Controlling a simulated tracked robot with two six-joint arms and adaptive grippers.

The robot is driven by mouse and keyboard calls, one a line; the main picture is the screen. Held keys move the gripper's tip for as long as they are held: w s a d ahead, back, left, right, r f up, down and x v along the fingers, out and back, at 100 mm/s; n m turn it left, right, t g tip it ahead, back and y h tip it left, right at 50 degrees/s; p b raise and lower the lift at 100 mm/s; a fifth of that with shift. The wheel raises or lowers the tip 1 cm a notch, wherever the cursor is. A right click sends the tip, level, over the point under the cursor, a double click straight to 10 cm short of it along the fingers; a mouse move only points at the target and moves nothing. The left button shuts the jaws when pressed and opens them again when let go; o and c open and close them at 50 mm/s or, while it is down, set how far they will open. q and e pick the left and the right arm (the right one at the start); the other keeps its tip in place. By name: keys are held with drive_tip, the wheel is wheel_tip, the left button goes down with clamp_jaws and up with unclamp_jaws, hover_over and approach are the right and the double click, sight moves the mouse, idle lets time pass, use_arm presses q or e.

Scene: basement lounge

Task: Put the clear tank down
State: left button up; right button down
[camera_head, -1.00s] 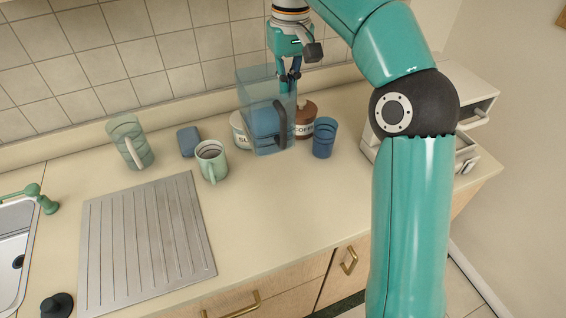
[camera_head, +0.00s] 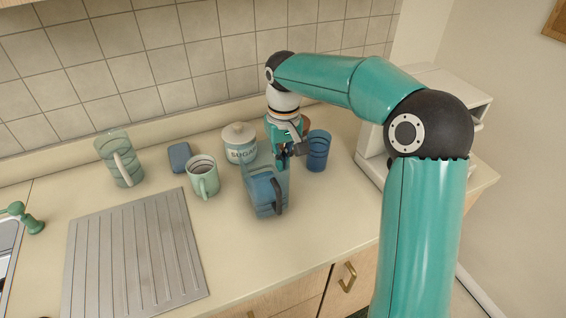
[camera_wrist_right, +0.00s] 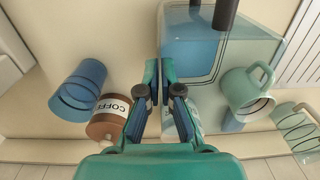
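The clear tank (camera_head: 252,180) is a see-through bluish vessel with a blue lower part and a dark handle. In the head view it is upright at mid-counter, in front of the sugar jar; I cannot tell whether its base touches the counter. In the right wrist view the tank (camera_wrist_right: 244,50) extends right from the fingertips, its edge between them. My right gripper (camera_head: 284,163) is above the tank's back right side. In the right wrist view its fingers (camera_wrist_right: 160,68) are nearly together on the tank's wall. My left gripper is in neither view.
The sugar jar (camera_head: 239,146), blue cup (camera_head: 317,152) and brown coffee jar (camera_wrist_right: 106,128) stand behind the tank. A green mug (camera_head: 203,180), blue block (camera_head: 179,157) and tall handled jug (camera_head: 110,155) are to the left. The ribbed drainboard (camera_head: 135,255) is front left. Counter right of the tank is clear.

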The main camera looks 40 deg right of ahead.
drive_tip(key=shift+f, duration=0.55)
drive_tip(key=shift+f, duration=0.2)
drive_tip(key=c, duration=1.3)
unclamp_jaws()
wheel_tip(320, 180, up, 12)
drive_tip(key=shift+r+p, duration=0.2)
drive_tip(key=shift+p, duration=0.3)
drive_tip(key=shift+d, duration=0.1)
